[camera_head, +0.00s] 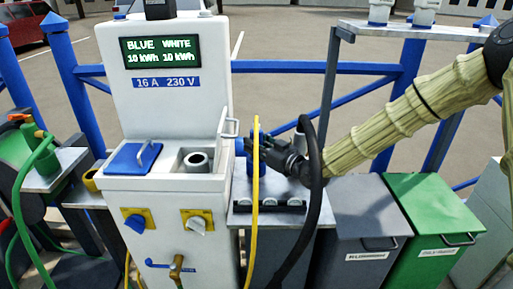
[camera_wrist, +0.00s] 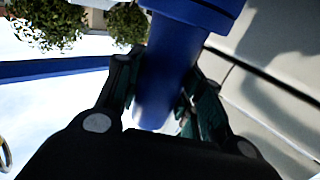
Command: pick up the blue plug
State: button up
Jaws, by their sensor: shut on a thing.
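The blue plug (camera_head: 240,146) shows only in part in the head view, behind the yellow cable and my gripper (camera_head: 256,150). In the wrist view the plug (camera_wrist: 166,75) is a blue cylinder with a wider collar at the top of the picture. It stands between the two fingers of my gripper (camera_wrist: 158,100), which are shut on it. In the head view my gripper comes in from the right, above the small metal shelf beside the white pedestal. I cannot tell whether the plug touches the shelf.
The white power pedestal (camera_head: 165,220) stands left, with a closed blue lid (camera_head: 133,158) and an open socket (camera_head: 196,162). A yellow cable (camera_head: 255,200) and a black hose (camera_head: 313,190) hang close to my gripper. Grey (camera_head: 362,205) and green (camera_head: 430,215) bins stand right.

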aim_at(260, 136)
jog(key=shift+r, duration=0.5)
jog(key=shift+s+r, duration=0.15)
jog(key=shift+r, duration=0.5)
jog(key=shift+s+r, duration=0.15)
jog(key=shift+r, duration=0.45)
jog(key=s+d+r+p, duration=0.2)
jog(key=s+r+p, duration=0.1)
jog(key=s, duration=1.2)
jog(key=shift+s+r, duration=0.15)
jog(key=shift+r, duration=0.55)
jog(key=shift+d, duration=0.1)
